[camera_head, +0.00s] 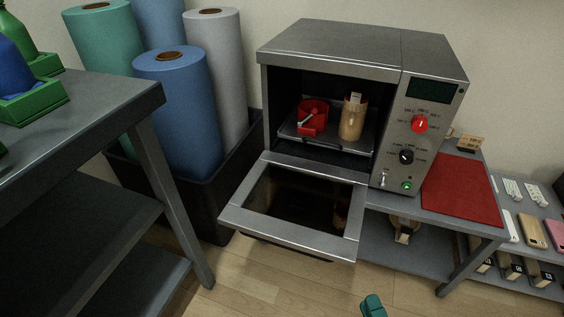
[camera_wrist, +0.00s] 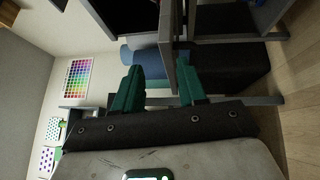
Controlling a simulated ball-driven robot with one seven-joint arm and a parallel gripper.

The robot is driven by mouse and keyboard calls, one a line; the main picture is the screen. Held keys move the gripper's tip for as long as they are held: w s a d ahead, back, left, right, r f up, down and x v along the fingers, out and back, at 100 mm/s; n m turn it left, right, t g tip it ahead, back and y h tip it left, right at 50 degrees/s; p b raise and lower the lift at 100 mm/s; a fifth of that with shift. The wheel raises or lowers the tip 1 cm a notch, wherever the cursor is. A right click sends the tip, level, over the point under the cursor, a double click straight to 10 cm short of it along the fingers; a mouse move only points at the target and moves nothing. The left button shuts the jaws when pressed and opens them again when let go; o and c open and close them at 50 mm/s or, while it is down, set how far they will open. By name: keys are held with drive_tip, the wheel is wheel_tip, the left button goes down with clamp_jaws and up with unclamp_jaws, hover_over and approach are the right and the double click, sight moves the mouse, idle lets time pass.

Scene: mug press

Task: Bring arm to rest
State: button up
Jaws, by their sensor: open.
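My gripper (camera_wrist: 158,90) shows in the wrist view with its two green fingers spread apart and nothing between them. In the head view one green fingertip of mine shows at the bottom edge, well below and in front of the oven (camera_head: 330,60). The oven door (camera_head: 235,218) is folded down open. Inside, a red mug press (camera_head: 313,112) and a tan wooden-looking cylinder (camera_head: 352,120) stand on the rack. The rest of my arm is hidden.
A dark table (camera_head: 100,90) with green trays is on the left. Rolls of material (camera_head: 178,110) stand in a black bin (camera_head: 225,190) behind it. A red mat (camera_head: 458,188) lies right of the oven. A lower shelf with phone cases (camera_head: 532,230) is at far right. Floor in front is clear.

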drive_tip(key=s+d+f+m+g+h+b, duration=0.25)
drive_tip(key=d+f+m+g+h, duration=0.5)
drive_tip(key=d+f+m, duration=0.45)
drive_tip(key=s+a+f+m+g+y+b, duration=0.1)
drive_tip(key=s+a+m+g+y+b, duration=0.25)
drive_tip(key=s+m+g, duration=0.8)
wheel_tip(320, 180, up, 38)
drive_tip(key=s+n+t+p, duration=0.1)
drive_tip(key=s+p, duration=0.1)
drive_tip(key=p, duration=3.5)
drive_tip(key=shift+s+d+n+h+p, duration=0.15)
drive_tip(key=shift+d+n+h+p, duration=0.15)
drive_tip(key=shift+n+p, duration=0.1)
drive_tip(key=shift+f, duration=0.1)
drive_tip(key=shift+c, duration=0.3)
